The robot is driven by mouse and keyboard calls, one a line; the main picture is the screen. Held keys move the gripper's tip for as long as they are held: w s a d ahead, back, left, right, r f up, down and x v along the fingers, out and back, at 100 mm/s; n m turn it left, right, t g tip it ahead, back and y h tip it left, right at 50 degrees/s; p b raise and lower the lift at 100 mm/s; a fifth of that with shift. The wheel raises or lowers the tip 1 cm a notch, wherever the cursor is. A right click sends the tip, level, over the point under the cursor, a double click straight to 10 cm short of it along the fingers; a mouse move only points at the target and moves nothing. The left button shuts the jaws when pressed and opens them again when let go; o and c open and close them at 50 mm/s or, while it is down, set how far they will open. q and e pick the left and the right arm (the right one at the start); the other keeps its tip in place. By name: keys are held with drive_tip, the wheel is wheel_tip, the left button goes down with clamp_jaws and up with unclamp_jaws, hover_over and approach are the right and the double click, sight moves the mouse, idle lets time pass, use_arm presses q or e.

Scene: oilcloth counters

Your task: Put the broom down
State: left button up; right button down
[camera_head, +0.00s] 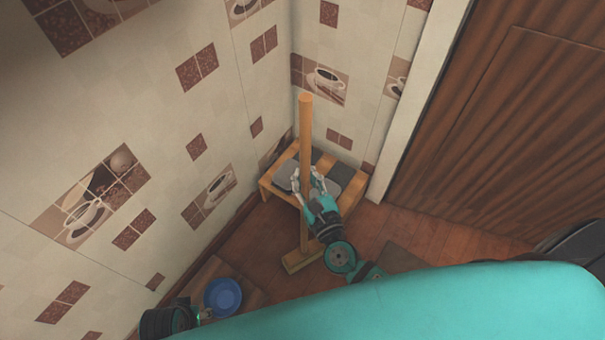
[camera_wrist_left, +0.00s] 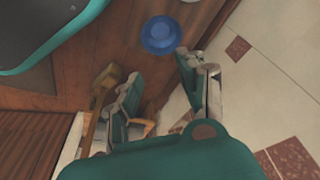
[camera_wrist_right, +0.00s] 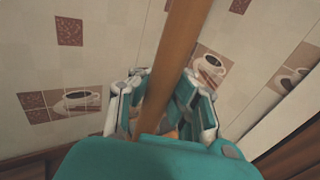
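The broom (camera_head: 305,135) has a long wooden handle and a wooden foot piece (camera_head: 302,260) low down at the floor. It stands close to upright. My right gripper (camera_head: 308,180) has its fingers on both sides of the handle, partway up. In the right wrist view the handle (camera_wrist_right: 180,45) runs between the fingers (camera_wrist_right: 165,75) and fills the gap at their tips. My left gripper (camera_wrist_left: 158,65) is open and empty, its fingers wide apart. In the head view it is mostly hidden at the lower left.
A low wooden stool (camera_head: 268,185) with grey pads stands in the tiled corner behind the broom. A blue bowl (camera_head: 223,296) is at the lower left. A brown wooden door (camera_head: 510,120) is at the right. Some reddish floor (camera_head: 385,222) shows bare right of the broom.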

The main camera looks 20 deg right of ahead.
drive_tip(key=c, duration=2)
unclamp_jaws()
drive_tip(key=shift+f, duration=0.1)
drive_tip(key=o, duration=0.6)
drive_tip(key=shift+c, duration=0.2)
use_arm(q)
drive_tip(key=shift+w+r, duration=0.15)
drive_tip(key=shift+r, duration=0.25)
